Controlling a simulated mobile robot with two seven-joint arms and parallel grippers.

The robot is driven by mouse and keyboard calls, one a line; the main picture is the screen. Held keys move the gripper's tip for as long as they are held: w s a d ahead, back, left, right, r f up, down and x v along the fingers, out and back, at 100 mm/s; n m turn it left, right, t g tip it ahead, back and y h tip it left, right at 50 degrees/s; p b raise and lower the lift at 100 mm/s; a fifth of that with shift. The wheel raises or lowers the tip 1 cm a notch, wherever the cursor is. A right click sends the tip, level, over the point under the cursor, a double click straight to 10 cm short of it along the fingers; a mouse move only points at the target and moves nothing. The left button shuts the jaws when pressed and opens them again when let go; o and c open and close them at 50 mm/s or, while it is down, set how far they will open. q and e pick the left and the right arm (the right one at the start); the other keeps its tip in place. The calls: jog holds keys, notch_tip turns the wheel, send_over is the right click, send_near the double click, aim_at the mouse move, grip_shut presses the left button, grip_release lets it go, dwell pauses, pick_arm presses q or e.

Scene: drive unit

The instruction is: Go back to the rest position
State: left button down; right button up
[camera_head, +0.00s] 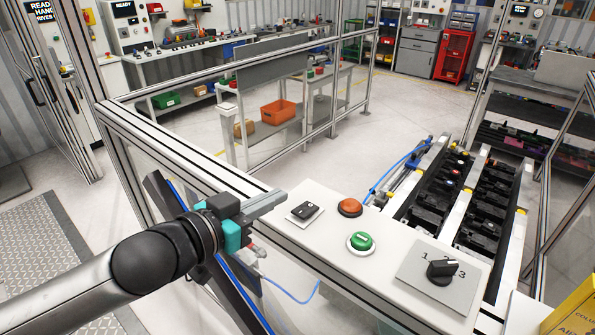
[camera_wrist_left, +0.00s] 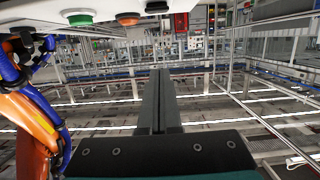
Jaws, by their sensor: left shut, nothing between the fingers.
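My left gripper (camera_head: 264,205) comes in from the left in the head view. It is shut with nothing between its fingers. It hovers left of the white control panel (camera_head: 330,257), near the panel's left edge. In the left wrist view its closed fingers (camera_wrist_left: 158,100) point away over the rail structure. The panel carries a black rocker switch (camera_head: 305,211), an orange-red button (camera_head: 350,207), a green button (camera_head: 361,242) and a black rotary knob (camera_head: 441,270) marked 1, 2, 3. The green button (camera_wrist_left: 80,18) and orange button (camera_wrist_left: 128,18) also show in the left wrist view. My right gripper is not in view.
A metal frame rail (camera_head: 180,152) runs behind my left arm. A conveyor with black carriers (camera_head: 462,200) lies right of the panel. A yellow box (camera_head: 574,315) stands at the lower right corner. An orange bin (camera_head: 278,111) sits on a bench beyond the rail.

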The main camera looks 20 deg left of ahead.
pick_arm(q)
jog(key=s+d+f+n+g+y, duration=0.25)
jog(key=s+f+g+y, duration=0.25)
jog(key=s+f+g, duration=1.1)
jog(key=s+f+t+b, duration=0.25)
jog(key=f+b, duration=0.25)
jog(key=f, duration=1.3)
jog(key=s+f+t+b, duration=0.1)
jog(key=s+f+b, duration=0.3)
jog(key=f, duration=1.5)
jog(key=s+a+f+b, duration=0.1)
jog(key=s+f+b, duration=0.3)
jog(key=f, duration=0.4)
jog(key=s+a+f+b, duration=0.1)
jog(key=s+f+b, duration=0.3)
jog(key=f, duration=0.5)
jog(key=s+a+f+g+b, duration=0.1)
jog(key=s+f+b, duration=0.3)
jog(key=f, duration=0.5)
jog(key=s+m, duration=0.1)
jog(key=s, duration=0.1)
jog(key=shift+s, duration=0.4)
